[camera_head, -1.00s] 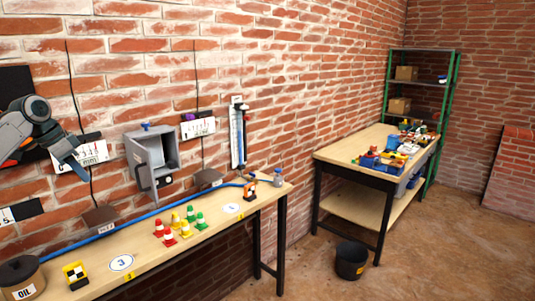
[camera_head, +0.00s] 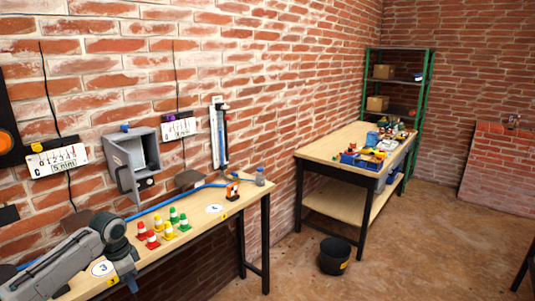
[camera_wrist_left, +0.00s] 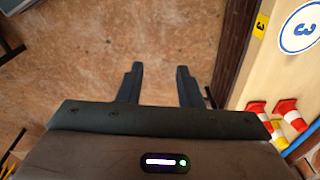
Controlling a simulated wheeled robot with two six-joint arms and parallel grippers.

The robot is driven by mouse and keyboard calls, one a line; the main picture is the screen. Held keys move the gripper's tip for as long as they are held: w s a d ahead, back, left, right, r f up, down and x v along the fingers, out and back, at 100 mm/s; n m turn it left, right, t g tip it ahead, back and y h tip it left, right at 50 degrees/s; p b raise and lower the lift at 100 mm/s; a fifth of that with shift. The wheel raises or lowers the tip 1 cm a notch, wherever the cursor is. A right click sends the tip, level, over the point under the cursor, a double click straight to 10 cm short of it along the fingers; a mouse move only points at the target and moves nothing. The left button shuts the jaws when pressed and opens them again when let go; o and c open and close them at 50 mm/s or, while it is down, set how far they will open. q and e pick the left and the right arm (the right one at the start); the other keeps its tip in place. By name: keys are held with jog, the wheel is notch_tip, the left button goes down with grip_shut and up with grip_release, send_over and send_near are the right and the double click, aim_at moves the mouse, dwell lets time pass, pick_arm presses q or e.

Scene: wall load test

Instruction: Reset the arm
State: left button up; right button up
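My left arm (camera_head: 60,265) comes in from the lower left of the head view, low over the near part of the long wall bench (camera_head: 210,235). Its wrist bends down beside the round plate marked 3 (camera_head: 103,268). In the left wrist view my left gripper (camera_wrist_left: 160,85) has its two dark fingers apart, with nothing between them and brown floor beyond. The bench edge runs to the right of the fingers there. My right gripper is not in view.
Several small red, yellow and green cones (camera_head: 152,240) stand on the bench near my left arm. A grey open box (camera_head: 130,165) hangs on the brick wall above. A second table (camera_head: 340,145) holds small parts, with a black bucket (camera_head: 335,256) before it. Floor on the right is clear.

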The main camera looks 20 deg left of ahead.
pick_arm(q)
jog(key=s+d+f, duration=0.5)
jog(key=d+f, duration=0.2)
jog(key=d, duration=0.3)
jog(key=s+d+f, duration=0.4)
jog(key=d+f, duration=0.3)
jog(key=d, duration=0.2)
jog(key=s+d+r+n+t+y, duration=0.1)
jog(key=s+d+r+n+t, duration=0.25)
jog(key=s+d, duration=1)
notch_tip(320, 180, down, 28)
jog(key=w+a+f+n+g, duration=0.1)
jog(key=a+g, duration=0.1)
jog(key=a, duration=0.1)
jog(key=s+a+f+g, duration=0.1)
jog(key=s+f, duration=1.8)
jog(key=f, duration=0.1)
jog(key=shift+f, duration=0.25)
